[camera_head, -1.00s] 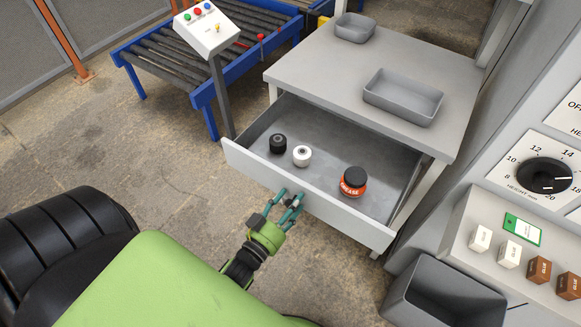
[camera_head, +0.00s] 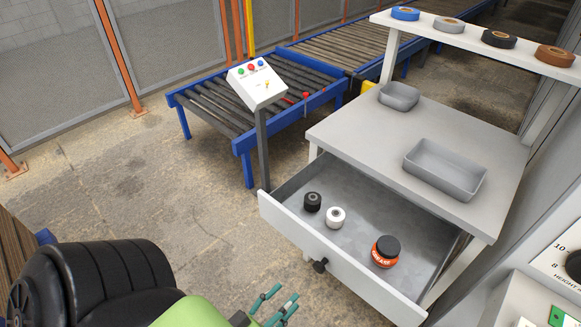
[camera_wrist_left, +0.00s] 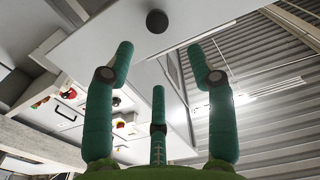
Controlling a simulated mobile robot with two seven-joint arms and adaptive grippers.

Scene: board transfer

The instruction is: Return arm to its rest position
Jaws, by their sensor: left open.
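My left gripper (camera_head: 275,306) is at the bottom edge of the head view, below and in front of the open drawer (camera_head: 335,261). Its teal fingers are spread and hold nothing. In the left wrist view the fingers (camera_wrist_left: 160,75) also stand apart with nothing between them. The drawer's dark round knob (camera_head: 320,266) is clear of the fingers; a dark round knob also shows beyond the fingertips in the left wrist view (camera_wrist_left: 157,21). My right gripper is in neither view.
The drawer holds a black roller (camera_head: 313,202), a white roller (camera_head: 336,217) and an orange jar with a black lid (camera_head: 385,252). Two grey trays (camera_head: 445,172) (camera_head: 399,96) stand on the worktop (camera_head: 350,135). A control post (camera_head: 258,86) and roller conveyor (camera_head: 215,108) are behind. Floor at left is clear.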

